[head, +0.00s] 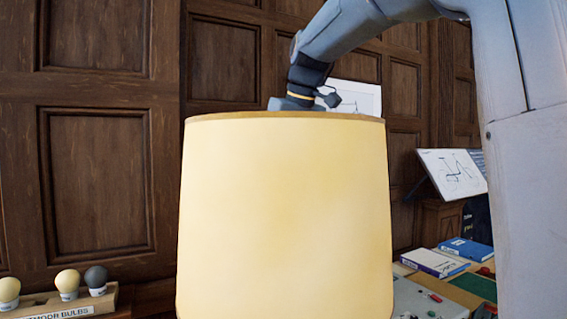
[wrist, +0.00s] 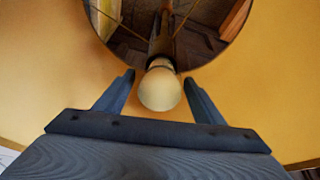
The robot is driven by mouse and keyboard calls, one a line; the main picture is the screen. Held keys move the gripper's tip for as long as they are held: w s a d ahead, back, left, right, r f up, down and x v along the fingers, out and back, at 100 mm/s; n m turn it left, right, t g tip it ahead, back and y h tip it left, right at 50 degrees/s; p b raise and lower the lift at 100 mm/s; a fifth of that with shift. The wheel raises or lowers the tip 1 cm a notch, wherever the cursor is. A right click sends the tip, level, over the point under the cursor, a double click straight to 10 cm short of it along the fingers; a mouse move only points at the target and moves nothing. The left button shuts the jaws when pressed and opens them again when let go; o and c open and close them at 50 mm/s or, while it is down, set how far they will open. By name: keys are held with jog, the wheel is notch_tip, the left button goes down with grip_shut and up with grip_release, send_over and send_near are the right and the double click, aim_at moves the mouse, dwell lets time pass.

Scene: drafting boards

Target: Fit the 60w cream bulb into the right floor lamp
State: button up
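The lamp's cream shade (head: 285,215) fills the middle of the head view, and my arm reaches over its top rim, so my gripper is hidden there. In the wrist view I look down inside the shade (wrist: 50,60). A round cream bulb (wrist: 160,90) sits at the lamp's central stem, against a dark collar. My gripper (wrist: 158,78) has its fingers apart on either side of the bulb, with a narrow gap showing at each side. The bulb's wattage marking is not visible, and how its base meets the socket is hidden.
A wooden bulb rack (head: 75,308) at lower left holds two cream bulbs and a dark grey bulb (head: 96,280). A desk with books (head: 435,262) and a grey box (head: 425,300) stands at right. A panelled wall is behind. The shade's wall surrounds my gripper closely.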

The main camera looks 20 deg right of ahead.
jog(key=b+v, duration=0.3)
jog(key=v, duration=0.9)
jog(key=shift+r, duration=0.2)
